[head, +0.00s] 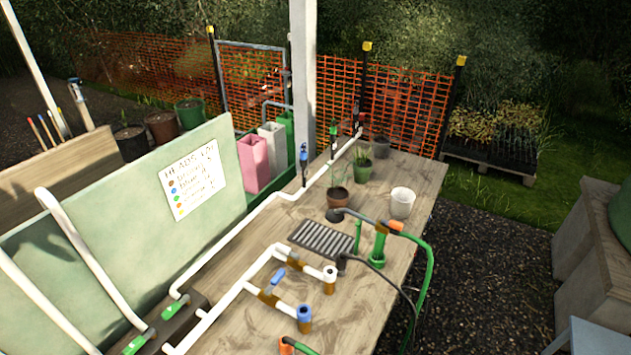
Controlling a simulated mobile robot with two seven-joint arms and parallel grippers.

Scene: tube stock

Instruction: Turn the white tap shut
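A white pipe on the wooden table (225,335) has two short branches. The farther branch carries a brown fitting (285,257) with a white part on it that looks like the white tap (280,248); this branch ends in a white-collared brown outlet (330,275). The white part blends with the pipe, so I cannot tell its handle's angle. The nearer branch has a tap with a blue handle (278,276), tilted up, and a blue-collared outlet (304,316). Neither of my grippers shows in the head view.
A black grate (322,238), green hose (426,270), brown plant pot (338,197) and white pot (402,203) stand beyond the branches. A green panel with a sign (195,180) rises at left. An orange-ended hose (287,345) lies at the near edge. Gravel is at right.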

